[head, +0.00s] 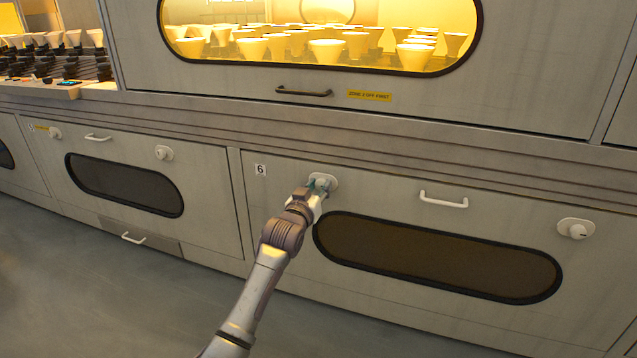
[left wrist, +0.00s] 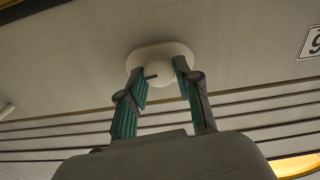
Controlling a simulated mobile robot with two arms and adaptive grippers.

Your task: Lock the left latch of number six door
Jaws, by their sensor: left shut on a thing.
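The number six door (head: 285,230) is a pale grey panel with a dark oval window and a "6" label (head: 260,170) at its upper left. Its left latch (head: 326,180) is a white knob on a rounded plate, partly hidden behind my left gripper (head: 319,186). In the left wrist view the gripper's teal fingers (left wrist: 160,82) are shut on the knob of the left latch (left wrist: 160,53), one on each side. A small dark mark shows on the knob. The right latch (head: 576,229) is a white knob at the door's upper right. My right gripper is not in view.
A white handle (head: 443,199) sits on the door between the latches. Above is an oven door with a lit window, a dark handle (head: 303,92) and a yellow label (head: 369,96). Another door (head: 130,140) lies to the left. The floor (head: 90,290) in front is clear.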

